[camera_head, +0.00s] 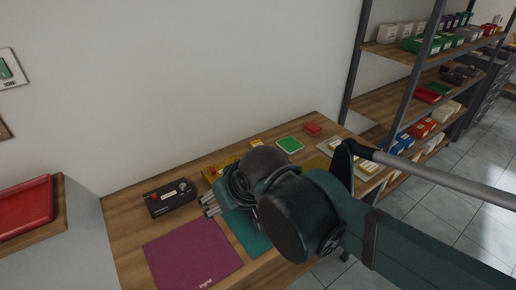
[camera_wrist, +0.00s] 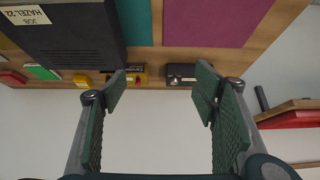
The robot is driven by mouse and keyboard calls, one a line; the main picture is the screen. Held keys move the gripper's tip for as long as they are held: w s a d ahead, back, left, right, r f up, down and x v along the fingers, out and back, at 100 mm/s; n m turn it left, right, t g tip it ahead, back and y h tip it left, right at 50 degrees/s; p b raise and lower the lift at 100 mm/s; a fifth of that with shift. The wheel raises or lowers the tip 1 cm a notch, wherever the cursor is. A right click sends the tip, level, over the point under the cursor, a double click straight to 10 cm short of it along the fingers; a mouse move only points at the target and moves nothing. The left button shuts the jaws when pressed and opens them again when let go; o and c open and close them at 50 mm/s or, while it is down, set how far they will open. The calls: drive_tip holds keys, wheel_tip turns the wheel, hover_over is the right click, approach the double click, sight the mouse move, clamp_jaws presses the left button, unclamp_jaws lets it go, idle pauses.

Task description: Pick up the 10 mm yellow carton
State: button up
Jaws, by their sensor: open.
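In the head view a small yellow carton (camera_head: 256,143) lies near the back edge of the wooden workbench. A larger yellow item (camera_head: 220,168) with dark markings lies left of it, partly behind my arm. Two yellow things also show in the wrist view: a small one (camera_wrist: 81,80) and a wider one (camera_wrist: 136,77) with a dark part. I cannot read a size on any of them. My gripper (camera_wrist: 160,78) is open and empty, its green ribbed fingers well apart, with pale wall between them.
A dark box (camera_wrist: 65,40) with a paper label looms close at the wrist view's upper left. The bench also holds a purple mat (camera_head: 195,255), a teal mat (camera_head: 249,232), a black device (camera_head: 170,198), a green box (camera_head: 290,144) and a red box (camera_head: 312,129). A shelf rack stands right.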

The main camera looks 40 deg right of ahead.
drive_tip(key=w+d+r+m+g+h+p, duration=0.1)
drive_tip(key=w+d+r+m, duration=0.15)
drive_tip(key=w, duration=0.25)
drive_tip(key=w+d+r+m+g+p, duration=0.1)
drive_tip(key=w+d+r+m, duration=0.1)
drive_tip(key=w+d+m, duration=0.3)
drive_tip(key=m+g+h+p, duration=0.3)
drive_tip(key=m+g+p, duration=0.35)
drive_tip(key=m, duration=0.55)
hover_over(258, 145)
drive_tip(key=a, duration=0.4)
wheel_tip(258, 145, down, 16)
drive_tip(key=r, duration=0.1)
drive_tip(key=shift+w+d+f+t, duration=0.1)
drive_tip(key=shift+w+f+t, duration=0.15)
drive_tip(key=shift+w+t, duration=0.15)
drive_tip(key=shift+f, duration=0.1)
drive_tip(key=shift+x, duration=1.2)
drive_tip(key=shift+d, duration=0.1)
drive_tip(key=shift+p+x, duration=0.35)
drive_tip(key=shift+x, duration=2.25)
